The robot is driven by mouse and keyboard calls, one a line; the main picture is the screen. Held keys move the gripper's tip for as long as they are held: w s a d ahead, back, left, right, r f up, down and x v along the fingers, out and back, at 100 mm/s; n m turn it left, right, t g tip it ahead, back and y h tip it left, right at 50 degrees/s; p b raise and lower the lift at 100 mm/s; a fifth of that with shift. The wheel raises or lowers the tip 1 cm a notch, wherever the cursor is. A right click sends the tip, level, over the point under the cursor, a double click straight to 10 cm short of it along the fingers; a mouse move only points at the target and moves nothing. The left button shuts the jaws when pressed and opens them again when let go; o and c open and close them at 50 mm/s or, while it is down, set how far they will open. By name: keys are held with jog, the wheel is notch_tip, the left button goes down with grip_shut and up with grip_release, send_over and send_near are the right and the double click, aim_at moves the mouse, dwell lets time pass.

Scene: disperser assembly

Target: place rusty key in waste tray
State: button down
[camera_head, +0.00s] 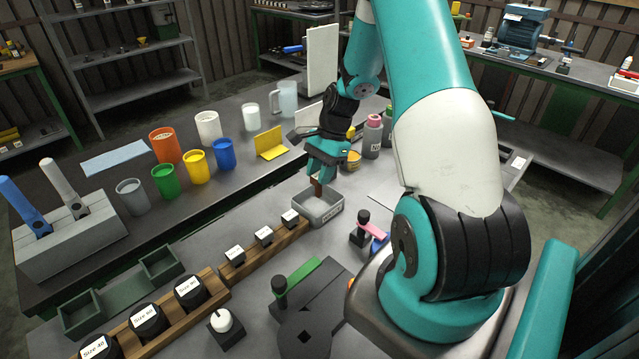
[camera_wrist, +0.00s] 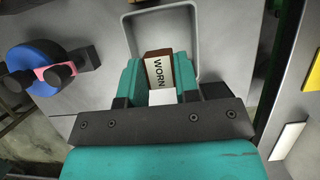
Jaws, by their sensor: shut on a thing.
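My gripper (camera_head: 322,172) is shut on a brown rusty key (camera_head: 317,187) and holds it just above the grey waste tray (camera_head: 325,223). In the wrist view the gripper (camera_wrist: 160,92) grips the key (camera_wrist: 167,54), whose white label reads "WORN". The tray (camera_wrist: 197,45) surrounds the key's far end in that view. I cannot tell whether the key touches the tray floor. The tray's front label is too small to read in full.
Wooden racks with labelled black blocks (camera_head: 188,288) run to the lower left. A black handle with a pink arm (camera_head: 372,229) stands right of the tray. Coloured cups (camera_head: 195,165) and bottles (camera_head: 373,137) stand on the table behind.

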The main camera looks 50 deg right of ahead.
aim_at(320, 196)
jog(key=shift+f, duration=2)
jog(key=shift+f, duration=0.15)
jog(key=c, duration=0.8)
grip_release()
jog(key=shift+c, duration=0.2)
